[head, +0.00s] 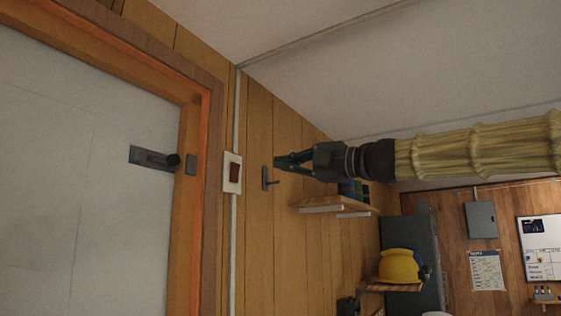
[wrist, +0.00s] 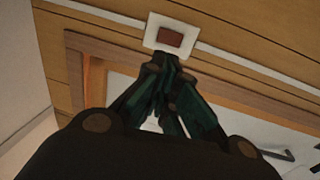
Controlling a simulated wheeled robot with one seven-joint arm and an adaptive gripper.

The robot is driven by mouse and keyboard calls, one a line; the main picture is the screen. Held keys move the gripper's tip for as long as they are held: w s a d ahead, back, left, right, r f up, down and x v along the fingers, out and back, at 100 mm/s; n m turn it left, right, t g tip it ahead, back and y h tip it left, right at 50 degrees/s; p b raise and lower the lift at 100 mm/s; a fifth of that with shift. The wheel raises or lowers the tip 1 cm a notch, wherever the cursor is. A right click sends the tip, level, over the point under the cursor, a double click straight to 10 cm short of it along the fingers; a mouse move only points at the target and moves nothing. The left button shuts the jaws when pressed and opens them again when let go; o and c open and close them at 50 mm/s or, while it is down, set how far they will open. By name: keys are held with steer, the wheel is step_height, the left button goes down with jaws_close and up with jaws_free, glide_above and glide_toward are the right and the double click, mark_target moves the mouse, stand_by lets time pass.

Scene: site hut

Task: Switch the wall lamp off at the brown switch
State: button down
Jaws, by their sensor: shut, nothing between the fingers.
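The brown switch (head: 234,173) sits in a white plate on the wood-panelled wall, beside the door frame, with a white conduit running through it. In the wrist view the switch (wrist: 170,37) is just beyond the fingertips. My gripper (head: 277,163) is shut and empty, its tips pointing left toward the switch in the head view. A gap shows between the tips and the plate there. In the wrist view my gripper (wrist: 172,62) overlaps the plate's lower edge, and I cannot tell whether it touches. The wall lamp is not recognisable in either view.
A door (head: 90,180) with a dark handle (head: 153,158) stands left of the switch. A coat hook (head: 268,178) is on the wall just below my gripper. A small shelf (head: 325,202) and a yellow helmet (head: 398,265) are farther right.

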mark_target(235, 173)
steer(key=p+x, duration=0.3)
steer(key=x, duration=1)
steer(key=shift+w+a+p, duration=0.15)
steer(key=shift+a+p, duration=0.2)
steer(key=shift+p, duration=0.05)
